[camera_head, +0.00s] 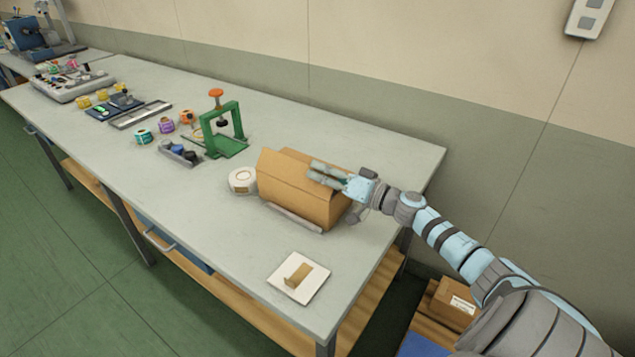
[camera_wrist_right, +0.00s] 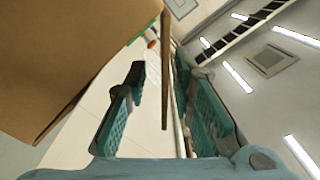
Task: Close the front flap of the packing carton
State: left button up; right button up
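The packing carton (camera_head: 302,207) is brown and stands near the right end of the long table. A broad tan flap (camera_head: 279,174) stands up at its left side in the head view. My right gripper (camera_head: 325,173) is at the top of the carton, reaching in from the right. In the right wrist view, my right gripper (camera_wrist_right: 168,112) has its fingers spread wide. A thin brown cardboard edge (camera_wrist_right: 166,75) runs between them, with gaps visible on both sides. A large brown carton panel (camera_wrist_right: 70,60) fills the upper left. My left gripper is not in view.
A white tape roll (camera_head: 242,180) stands left of the carton, and a grey bar (camera_head: 293,219) lies along its near side. A white plate with a tan piece (camera_head: 299,275) lies nearer. A green press frame (camera_head: 222,132) stands farther left. The right table corner is clear.

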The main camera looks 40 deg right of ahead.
jog(key=shift+x, duration=0.9)
jog(key=shift+r, duration=0.15)
jog(key=shift+s, duration=0.1)
jog(key=shift+c, duration=0.3)
grip_shut()
jog(key=m+b, duration=0.1)
jog(key=f+m+b, duration=0.1)
jog(key=b, duration=0.1)
jog(key=shift+d+f, duration=0.3)
jog(key=shift+d, duration=0.1)
jog(key=shift+r+m, duration=0.1)
jog(key=shift+m, duration=0.3)
jog(key=shift+r, duration=0.1)
jog(key=shift+o, duration=0.3)
grip_release()
